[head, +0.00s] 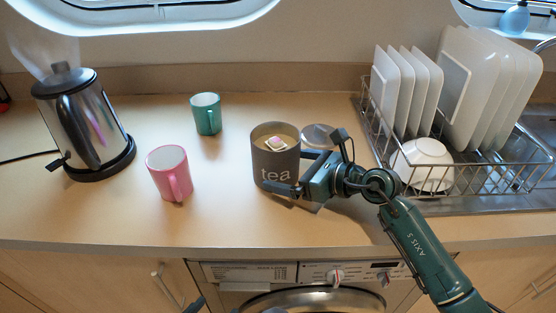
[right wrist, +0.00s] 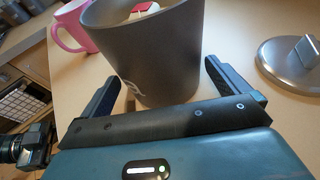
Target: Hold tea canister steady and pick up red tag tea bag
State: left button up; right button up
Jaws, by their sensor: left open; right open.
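The dark grey tea canister (head: 275,168), marked "tea", stands upright and open on the counter. A tea bag with a small red tag (head: 277,143) shows in its mouth; the tag also shows at the top of the right wrist view (right wrist: 142,9). My right gripper (head: 287,170) is open, its fingers on either side of the canister's lower part. In the right wrist view the canister (right wrist: 150,55) stands between the fingers, with a gap at the right finger. Only a dark tip of my left gripper (head: 196,304) shows at the bottom edge, below the counter.
A round metal lid (head: 319,135) lies behind my right gripper. A pink mug (head: 169,172) and a green mug (head: 206,115) stand left of the canister, a kettle (head: 82,120) further left. A dish rack (head: 470,180) with plates and a bowl (head: 425,165) is at right.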

jog(key=shift+b+x, duration=0.3)
jog(key=shift+x, duration=1.25)
jog(key=c, duration=0.4)
